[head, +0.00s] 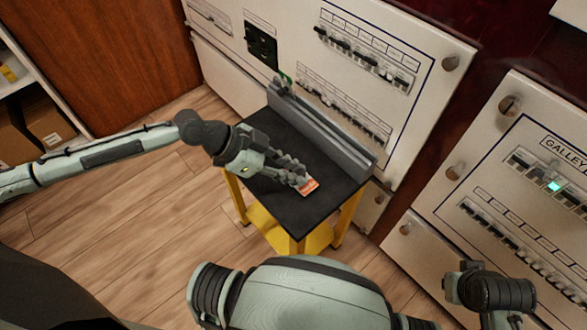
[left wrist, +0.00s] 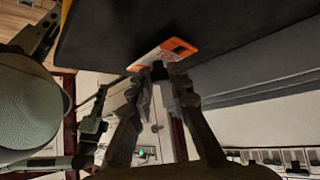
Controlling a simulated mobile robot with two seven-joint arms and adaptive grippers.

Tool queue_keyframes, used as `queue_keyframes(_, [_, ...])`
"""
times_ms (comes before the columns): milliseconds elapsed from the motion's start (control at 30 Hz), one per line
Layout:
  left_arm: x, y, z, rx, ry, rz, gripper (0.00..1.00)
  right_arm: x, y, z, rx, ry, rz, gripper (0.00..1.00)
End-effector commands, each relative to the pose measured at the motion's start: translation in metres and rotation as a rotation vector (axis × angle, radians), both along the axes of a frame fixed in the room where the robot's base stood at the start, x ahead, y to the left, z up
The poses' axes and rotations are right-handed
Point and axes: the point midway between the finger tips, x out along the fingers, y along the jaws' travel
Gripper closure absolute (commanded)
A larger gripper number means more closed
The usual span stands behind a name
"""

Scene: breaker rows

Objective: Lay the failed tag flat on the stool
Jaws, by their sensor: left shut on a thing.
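The failed tag (head: 309,187) is a small orange and white card at the tips of my left gripper (head: 300,183), over the front part of the stool's black top (head: 290,212). In the left wrist view the tag (left wrist: 180,46) shows at the fingertips, close to the black top (left wrist: 120,35). My left gripper (left wrist: 165,72) is shut on the tag. I cannot tell whether the tag touches the top. The stool has yellow legs. My right gripper's fingers do not show in the head view.
A long grey rail-like block (head: 325,130) lies along the back of the stool top. White breaker panels (head: 420,110) with rows of switches stand behind and to the right. Shelves (head: 35,110) with a box are at the left. The stool's front top is otherwise clear.

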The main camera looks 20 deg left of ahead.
Motion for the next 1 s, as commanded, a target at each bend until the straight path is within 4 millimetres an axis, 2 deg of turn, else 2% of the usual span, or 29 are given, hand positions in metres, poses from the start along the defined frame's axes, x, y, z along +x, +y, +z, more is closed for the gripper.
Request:
queue_keyframes(933, [0.0,0.0,-0.013,0.0,0.001,0.001,0.99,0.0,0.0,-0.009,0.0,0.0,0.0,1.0])
queue_keyframes(967, [0.0,0.0,-0.012,0.0,0.0,0.0,0.79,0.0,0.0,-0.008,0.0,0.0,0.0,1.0])
queue_keyframes(1000, [0.0,0.0,-0.012,0.0,0.0,0.0,0.74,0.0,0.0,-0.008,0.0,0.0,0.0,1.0])
